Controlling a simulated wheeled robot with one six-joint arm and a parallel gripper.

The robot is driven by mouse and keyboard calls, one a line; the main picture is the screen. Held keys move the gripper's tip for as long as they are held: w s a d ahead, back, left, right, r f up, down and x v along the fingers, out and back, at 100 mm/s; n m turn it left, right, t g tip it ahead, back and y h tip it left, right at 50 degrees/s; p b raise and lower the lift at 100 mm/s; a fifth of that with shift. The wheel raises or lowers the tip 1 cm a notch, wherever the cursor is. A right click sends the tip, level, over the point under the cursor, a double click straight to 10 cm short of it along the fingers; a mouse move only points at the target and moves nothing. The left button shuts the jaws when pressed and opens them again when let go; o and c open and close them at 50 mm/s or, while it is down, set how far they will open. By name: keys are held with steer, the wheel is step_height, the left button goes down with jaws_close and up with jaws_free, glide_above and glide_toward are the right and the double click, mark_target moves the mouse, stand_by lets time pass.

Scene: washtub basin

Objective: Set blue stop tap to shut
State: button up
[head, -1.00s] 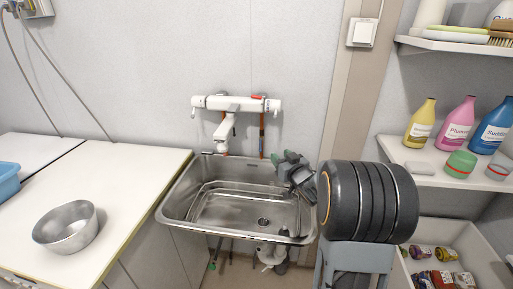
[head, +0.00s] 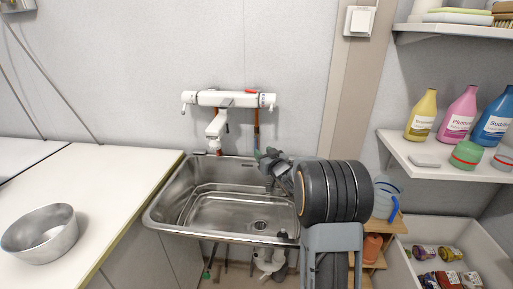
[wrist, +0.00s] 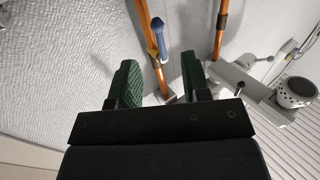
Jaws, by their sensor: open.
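The blue stop tap (wrist: 159,38) shows in the wrist view as a blue lever over a copper pipe (wrist: 143,12), lying roughly along it. My gripper (wrist: 160,80) has two green-padded fingers, apart and empty. The lever is in the gap's line of sight, just beyond the fingertips, with no contact visible. In the head view my gripper (head: 266,158) is in front of the wall, over the sink's back right rim; the arm hides part of that corner.
A steel sink (head: 165,205) lies below, with a white mixer (head: 228,99) on the wall above it. A second copper pipe (wrist: 221,25) and a grey fitting (wrist: 245,82) are right in the wrist view. A counter with a steel bowl (head: 40,235) is left; shelves with bottles (head: 458,112) are right.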

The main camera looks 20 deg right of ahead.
steer(key=shift+w+a, duration=0.2)
steer(key=shift+w, duration=2.85)
jaws_close()
